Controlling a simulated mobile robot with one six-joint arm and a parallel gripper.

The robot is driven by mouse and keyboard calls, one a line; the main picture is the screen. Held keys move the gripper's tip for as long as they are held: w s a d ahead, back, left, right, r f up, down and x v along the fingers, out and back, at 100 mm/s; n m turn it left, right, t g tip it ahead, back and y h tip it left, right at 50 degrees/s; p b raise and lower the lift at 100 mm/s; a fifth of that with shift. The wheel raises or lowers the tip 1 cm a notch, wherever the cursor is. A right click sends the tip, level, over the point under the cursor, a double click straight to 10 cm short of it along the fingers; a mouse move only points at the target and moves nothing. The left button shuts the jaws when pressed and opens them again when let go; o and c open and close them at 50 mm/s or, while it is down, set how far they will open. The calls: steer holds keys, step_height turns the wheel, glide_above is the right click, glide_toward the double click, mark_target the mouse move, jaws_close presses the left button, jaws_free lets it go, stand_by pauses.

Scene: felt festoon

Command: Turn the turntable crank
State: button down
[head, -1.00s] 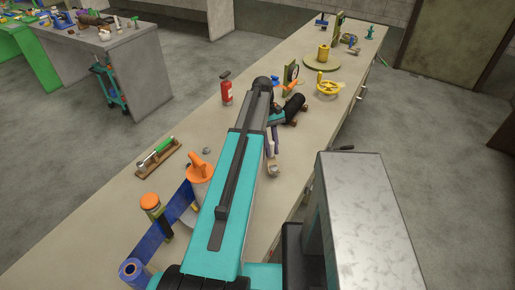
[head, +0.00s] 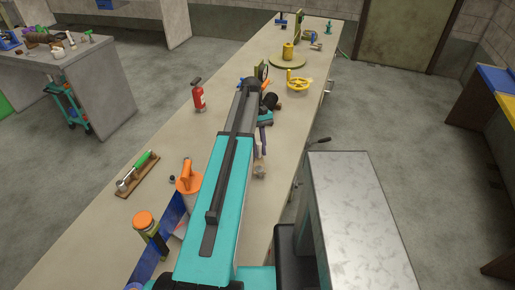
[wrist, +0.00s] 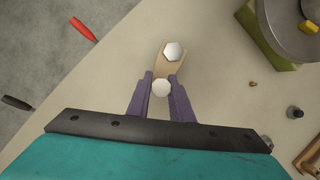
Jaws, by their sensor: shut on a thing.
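In the wrist view, a tan crank arm (wrist: 166,66) lies above the bench with a white hexagonal piece (wrist: 173,50) at its far end. A pale faceted knob (wrist: 160,88) is at its near end. My gripper (wrist: 161,84) has its purple fingers on either side of this knob and is shut on it. In the head view, my gripper (head: 262,150) is over the bench's right side, with the small pale knob (head: 260,171) just below it, partly hidden.
A grey disc on a green base (wrist: 292,60) is at upper right in the wrist view. A yellow handwheel (head: 298,82), a red extinguisher (head: 198,97) and an orange-handled object (head: 187,180) stand on the bench. A black lever (head: 320,140) juts from its right edge.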

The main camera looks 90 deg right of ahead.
steer(key=shift+a, duration=0.1)
steer(key=c, duration=1.6)
jaws_free()
steer(key=shift+w, duration=0.25)
steer(key=shift+b+v, duration=0.4)
steer(key=shift+v, duration=0.45)
steer(key=shift+p+v, duration=2.2)
steer(key=shift+v, duration=3.8)
steer(key=shift+f, duration=0.1)
